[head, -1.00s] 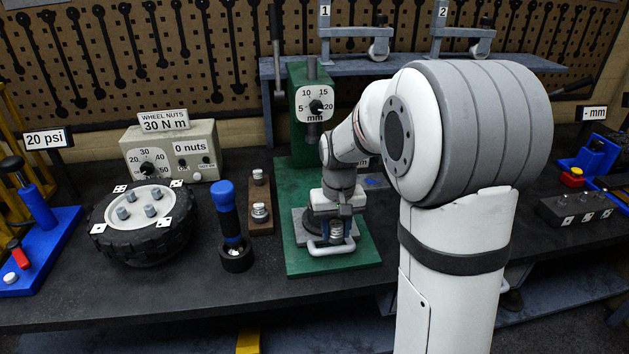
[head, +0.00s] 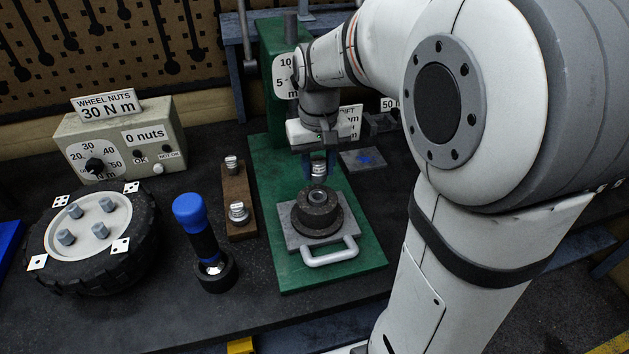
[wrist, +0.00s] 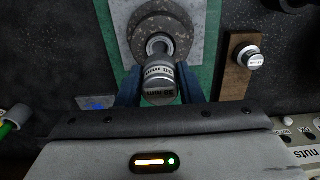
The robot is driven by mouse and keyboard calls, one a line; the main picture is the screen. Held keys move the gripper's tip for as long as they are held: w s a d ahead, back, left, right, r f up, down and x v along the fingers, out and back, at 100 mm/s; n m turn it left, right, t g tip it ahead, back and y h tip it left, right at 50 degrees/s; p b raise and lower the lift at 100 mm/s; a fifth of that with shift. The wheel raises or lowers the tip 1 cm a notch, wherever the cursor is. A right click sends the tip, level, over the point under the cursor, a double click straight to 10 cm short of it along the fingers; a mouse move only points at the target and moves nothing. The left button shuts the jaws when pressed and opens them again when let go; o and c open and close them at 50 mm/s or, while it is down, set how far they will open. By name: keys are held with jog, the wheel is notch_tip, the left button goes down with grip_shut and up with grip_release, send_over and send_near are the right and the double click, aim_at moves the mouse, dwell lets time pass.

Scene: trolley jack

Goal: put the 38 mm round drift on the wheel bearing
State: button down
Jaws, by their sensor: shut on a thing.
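My gripper (head: 318,170) is shut on a short silver drift (head: 318,171), which shows between the fingers in the wrist view (wrist: 160,82) with a "38 mm" label. The wheel bearing (head: 317,208) is in a dark round hub on the grey sliding plate (head: 288,234) of the green press. In the head view the drift appears above and slightly behind the hub, apart from it. In the wrist view the hub (wrist: 178,24) lies just beyond the drift, which hides part of it. The bearing's own edge is hard to make out.
A wooden rack (head: 238,184) with two other silver drifts stands left of the press. A blue-handled tool (head: 197,228), a tyre (head: 100,268) and the wheel-nut box (head: 120,130) are further left. The green press column (head: 273,80) rises behind my gripper.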

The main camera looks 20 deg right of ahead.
aim_at(318, 182)
jog(key=shift+f, duration=2.35)
jog(key=shift+f, duration=0.1)
jog(key=c, duration=1)
grip_release()
